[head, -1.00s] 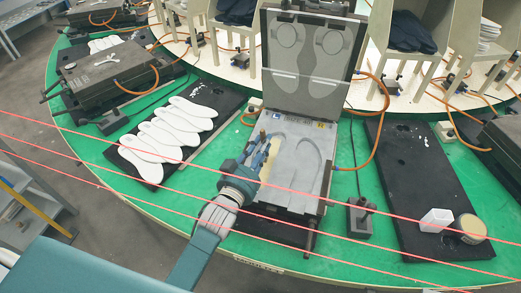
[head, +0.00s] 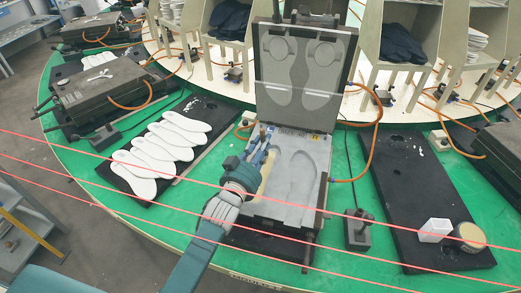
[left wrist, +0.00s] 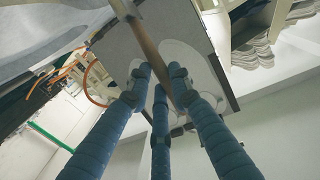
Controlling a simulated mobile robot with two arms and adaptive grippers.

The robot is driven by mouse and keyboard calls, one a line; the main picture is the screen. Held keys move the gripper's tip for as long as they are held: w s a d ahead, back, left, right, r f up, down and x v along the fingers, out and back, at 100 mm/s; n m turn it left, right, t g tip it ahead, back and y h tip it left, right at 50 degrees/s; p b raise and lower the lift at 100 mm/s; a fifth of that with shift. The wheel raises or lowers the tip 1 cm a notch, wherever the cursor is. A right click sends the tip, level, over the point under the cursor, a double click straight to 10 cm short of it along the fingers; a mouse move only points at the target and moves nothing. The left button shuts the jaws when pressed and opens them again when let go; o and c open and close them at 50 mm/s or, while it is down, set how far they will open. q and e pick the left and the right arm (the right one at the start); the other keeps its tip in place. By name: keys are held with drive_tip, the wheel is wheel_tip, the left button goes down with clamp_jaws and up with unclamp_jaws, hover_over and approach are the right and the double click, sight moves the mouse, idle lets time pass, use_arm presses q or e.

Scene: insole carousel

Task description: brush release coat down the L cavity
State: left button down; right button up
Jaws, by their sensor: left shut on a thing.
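The open grey mould (head: 312,206) stands on the green carousel, its lid (head: 304,82) tilted up behind. Its right-hand foot-shaped cavity (head: 298,178) shows clear; the left-hand one is mostly hidden behind my left gripper. My left gripper (head: 262,148) is over the left side of the mould. In the left wrist view its blue fingers (left wrist: 158,85) are closed around a wooden brush handle (left wrist: 148,45). The brush's tip is hidden, so I cannot tell whether it touches the cavity. A pale cream strip shows beside the gripper. My right gripper is not in view.
White insoles (head: 155,155) lie on a black board at left. A black board (head: 415,190) at right holds a white cup (head: 434,230) and a round tin (head: 469,237). A black pedestal (head: 358,233) and an orange hose (head: 376,130) are right of the mould. Red lines cross the front.

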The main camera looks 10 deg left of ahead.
use_arm(q)
drive_tip(key=shift+w+b, duration=0.55)
drive_tip(key=shift+w, duration=1.25)
drive_tip(key=shift+s+d+r, duration=0.1)
drive_tip(key=shift+r, duration=0.1)
